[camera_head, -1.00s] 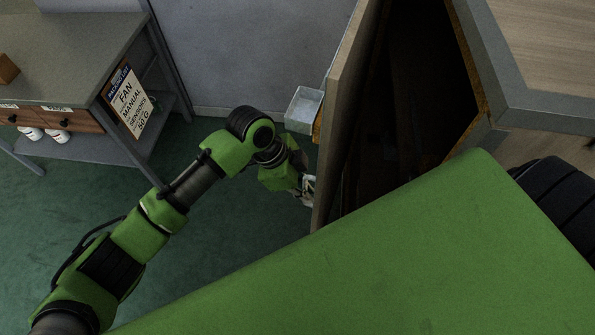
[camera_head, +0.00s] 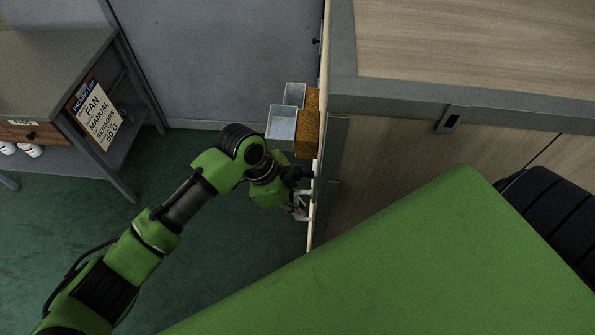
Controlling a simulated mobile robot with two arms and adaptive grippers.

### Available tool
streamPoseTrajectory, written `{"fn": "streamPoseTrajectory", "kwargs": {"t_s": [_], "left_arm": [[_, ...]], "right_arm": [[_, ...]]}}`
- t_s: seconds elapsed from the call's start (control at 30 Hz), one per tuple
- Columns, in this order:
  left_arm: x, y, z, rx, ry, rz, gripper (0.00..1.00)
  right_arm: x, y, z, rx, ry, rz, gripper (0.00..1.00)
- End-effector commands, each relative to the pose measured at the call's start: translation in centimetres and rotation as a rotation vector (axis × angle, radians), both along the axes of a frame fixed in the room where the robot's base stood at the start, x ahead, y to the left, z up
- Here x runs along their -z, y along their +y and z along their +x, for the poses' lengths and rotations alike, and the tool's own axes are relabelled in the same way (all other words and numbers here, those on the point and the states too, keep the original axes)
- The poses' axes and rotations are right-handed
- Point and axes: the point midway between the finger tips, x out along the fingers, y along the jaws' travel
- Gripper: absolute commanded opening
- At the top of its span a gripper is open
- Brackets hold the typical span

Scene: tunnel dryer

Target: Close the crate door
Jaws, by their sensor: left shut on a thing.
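The crate (camera_head: 430,40) fills the upper right, with pale wood panels and grey frame edges. Its door (camera_head: 311,232) is on the crate's left side, seen almost edge-on as a thin pale strip. It lies nearly in line with the crate's side; I cannot tell whether it is fully flush. No dark interior shows. My left gripper (camera_head: 300,204) is shut at the door's outer side; the exact part held is too small to make out. My right gripper is not in view.
Two grey open boxes (camera_head: 282,124) and brown blocks (camera_head: 307,136) are beside the door's outer side. A grey table (camera_head: 50,75) with a sign (camera_head: 98,115) stands at the left. Green floor (camera_head: 215,285) is clear below my left arm.

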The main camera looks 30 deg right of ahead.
Motion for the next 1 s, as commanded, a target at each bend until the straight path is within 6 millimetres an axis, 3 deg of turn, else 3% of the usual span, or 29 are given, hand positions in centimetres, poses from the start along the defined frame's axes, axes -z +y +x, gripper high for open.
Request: {"fn": "streamPoseTrajectory", "kwargs": {"t_s": [0.03, 0.17, 0.2, 0.27, 0.6, 0.77, 1.0], "left_arm": [[-0.3, -0.8, -0.7, 0.008, 0.009, -0.021, 0.0], [-0.3, -0.9, -0.8, 0.009, 0.011, -0.021, 0.0], [-0.3, -0.9, -0.8, 0.01, 0.011, -0.022, 0.13], [-0.3, -0.9, -0.8, 0.009, 0.01, -0.021, 0.25], [-0.5, -0.4, -0.4, 0.006, 0.006, -0.014, 0.25], [-2.7, 0.4, 0.1, 0.006, 0.004, -0.013, 0.25], [-7.5, 2.0, 1.1, 0.006, 0.003, -0.012, 0.25]], "right_arm": [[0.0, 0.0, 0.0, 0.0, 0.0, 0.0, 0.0], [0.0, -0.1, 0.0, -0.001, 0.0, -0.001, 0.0], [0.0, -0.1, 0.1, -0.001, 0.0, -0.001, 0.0], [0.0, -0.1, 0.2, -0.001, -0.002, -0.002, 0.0], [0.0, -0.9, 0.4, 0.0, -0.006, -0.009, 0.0], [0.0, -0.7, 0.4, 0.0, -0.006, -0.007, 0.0], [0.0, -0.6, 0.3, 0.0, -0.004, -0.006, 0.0]]}}
